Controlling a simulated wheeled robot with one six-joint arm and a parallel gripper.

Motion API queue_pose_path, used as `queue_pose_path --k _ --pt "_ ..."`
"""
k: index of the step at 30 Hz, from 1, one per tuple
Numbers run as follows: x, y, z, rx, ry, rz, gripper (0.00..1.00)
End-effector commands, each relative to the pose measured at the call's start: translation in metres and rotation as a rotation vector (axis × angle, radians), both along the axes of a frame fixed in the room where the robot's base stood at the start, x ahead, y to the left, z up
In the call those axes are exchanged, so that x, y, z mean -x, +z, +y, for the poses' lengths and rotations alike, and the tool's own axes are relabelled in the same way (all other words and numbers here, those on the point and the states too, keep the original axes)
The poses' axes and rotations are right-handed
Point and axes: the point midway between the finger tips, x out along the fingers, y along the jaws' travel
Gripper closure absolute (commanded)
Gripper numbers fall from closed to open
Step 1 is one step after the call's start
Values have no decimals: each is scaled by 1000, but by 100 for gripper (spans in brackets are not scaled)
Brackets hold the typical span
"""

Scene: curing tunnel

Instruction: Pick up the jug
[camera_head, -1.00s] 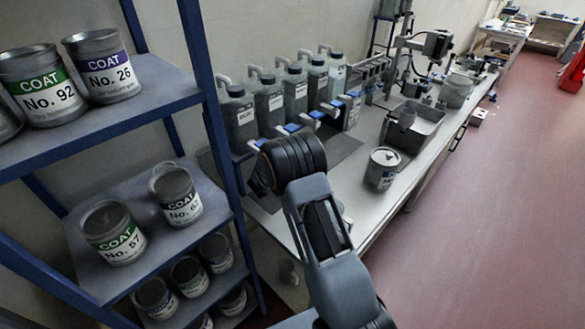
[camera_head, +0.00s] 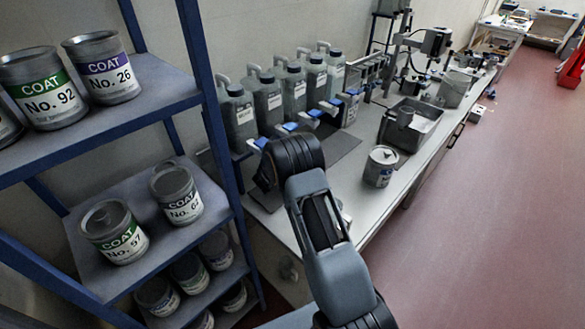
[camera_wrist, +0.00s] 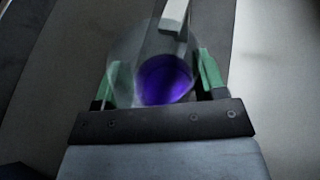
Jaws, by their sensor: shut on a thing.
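The jug (camera_wrist: 124,62) is a clear, round vessel with purple liquid in it, seen from above in the wrist view. My gripper (camera_wrist: 160,76) has green-padded fingers on the left and right sides of the jug and is shut on it. A pale grey strip crosses the jug's upper rim; I cannot tell what it belongs to. In the head view my own arm hides the gripper and the jug. I cannot tell whether the jug touches the surface below.
A long bench (camera_head: 348,207) holds several grey canisters (camera_head: 268,102) with blue-ended taps, a lidded can (camera_head: 380,167) and a grey tray (camera_head: 425,126). A blue-framed shelf (camera_head: 160,215) with several coat cans stands close on the left.

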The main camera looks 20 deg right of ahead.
Motion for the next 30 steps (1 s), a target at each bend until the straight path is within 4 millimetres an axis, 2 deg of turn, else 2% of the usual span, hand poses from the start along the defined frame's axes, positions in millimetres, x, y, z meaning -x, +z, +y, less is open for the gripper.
queue_pose_path --k 1,7,17,25,30 --pt "0 0 0 -1 0 1 50" --pt "0 0 0 0 0 0 69" --pt "0 1 0 1 0 -1 69" --pt "0 12 0 0 0 -3 69" --pt "14 11 -6 1 -1 0 69"
